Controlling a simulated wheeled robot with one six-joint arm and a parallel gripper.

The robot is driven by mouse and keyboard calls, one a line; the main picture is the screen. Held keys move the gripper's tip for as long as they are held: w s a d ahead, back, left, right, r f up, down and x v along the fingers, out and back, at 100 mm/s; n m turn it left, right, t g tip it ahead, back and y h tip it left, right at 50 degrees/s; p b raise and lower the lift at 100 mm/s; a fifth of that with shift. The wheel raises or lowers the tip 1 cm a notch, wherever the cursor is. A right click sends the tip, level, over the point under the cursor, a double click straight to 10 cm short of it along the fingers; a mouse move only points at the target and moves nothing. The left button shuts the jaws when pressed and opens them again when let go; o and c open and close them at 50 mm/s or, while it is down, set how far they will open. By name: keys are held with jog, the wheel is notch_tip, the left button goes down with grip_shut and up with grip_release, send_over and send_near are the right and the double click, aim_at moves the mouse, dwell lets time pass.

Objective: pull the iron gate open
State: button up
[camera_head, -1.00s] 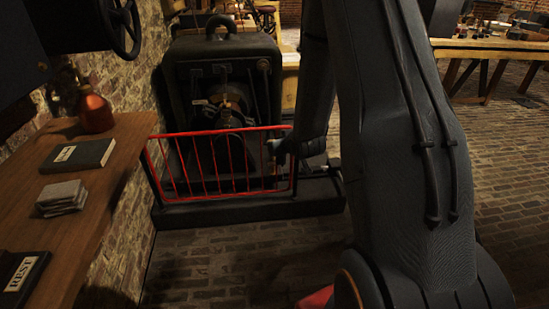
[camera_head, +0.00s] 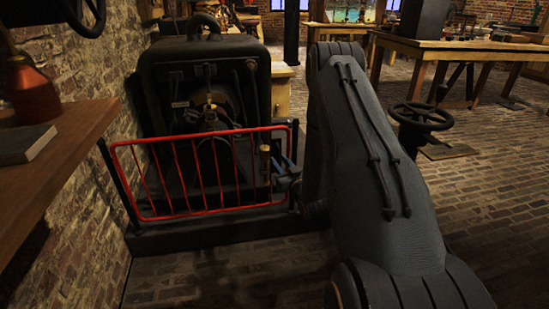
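The iron gate (camera_head: 180,176) is a low red frame with thin upright bars. It stands between dark posts in front of a black machine (camera_head: 204,90), and its right end is close to the right post. I cannot tell whether it is slightly ajar. A small brass-coloured piece (camera_head: 265,160) shows near the gate's right end. My gripper (camera_head: 278,181) is at the right end of the gate, just below this piece. Its fingers are small and dark, so I cannot tell whether they are open, shut or touching the gate.
A wooden shelf (camera_head: 58,165) with a red bottle (camera_head: 33,92) and a book (camera_head: 24,143) juts out at left along the brick wall. A dark base (camera_head: 190,238) lies under the gate. A handwheel (camera_head: 421,117) stands at right. The brick floor before the gate is clear.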

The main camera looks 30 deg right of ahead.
jog(key=shift+w+d+b, duration=0.2)
jog(key=shift+w+b, duration=0.4)
jog(key=shift+w, duration=2.1)
grip_shut()
